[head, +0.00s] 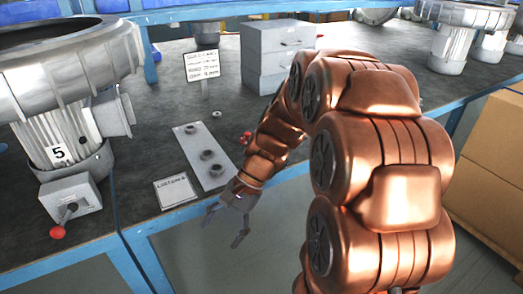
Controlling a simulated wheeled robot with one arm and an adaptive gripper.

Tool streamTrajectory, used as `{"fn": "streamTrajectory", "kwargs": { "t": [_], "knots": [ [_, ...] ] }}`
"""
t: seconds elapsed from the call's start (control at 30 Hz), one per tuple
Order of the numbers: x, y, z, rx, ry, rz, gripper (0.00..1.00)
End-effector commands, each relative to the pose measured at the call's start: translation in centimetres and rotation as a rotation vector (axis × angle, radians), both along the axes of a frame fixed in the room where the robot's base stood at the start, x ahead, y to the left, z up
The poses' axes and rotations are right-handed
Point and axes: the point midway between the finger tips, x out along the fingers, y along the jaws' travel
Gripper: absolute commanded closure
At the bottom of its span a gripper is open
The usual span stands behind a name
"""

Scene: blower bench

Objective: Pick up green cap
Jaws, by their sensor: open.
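I see no green cap in the head view; my copper-coloured arm covers part of the bench, and what lies behind it is hidden. My gripper (225,227) is open and empty. It hangs at the bench's front edge, just in front of a pale plate (191,142) that carries several dark round pieces. A small red object (246,136) lies right of the plate, partly behind my arm; its shape is too small to tell.
A large grey blower marked 5 (62,152) stands at the left, with a red-knobbed switch box (70,196). A label card (175,191) lies at the bench's blue front edge (185,214). Grey drawers (268,50) stand behind. Cardboard boxes (495,140) are at right.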

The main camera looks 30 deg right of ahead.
Motion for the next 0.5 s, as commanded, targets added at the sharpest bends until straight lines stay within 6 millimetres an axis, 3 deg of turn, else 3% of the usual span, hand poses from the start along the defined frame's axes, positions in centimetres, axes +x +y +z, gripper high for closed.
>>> {"fn": "streamTrajectory", "kwargs": {
  "t": [0.1,0.27,0.5],
  "knots": [
    [3.7,-2.8,1.1,0.099,0.034,-0.208,0.27],
    [8.1,-7.8,2.1,0.234,0.067,-0.479,0.27],
    [12.6,-18.0,2.9,0.449,0.105,-0.872,0.27]
  ]
}}
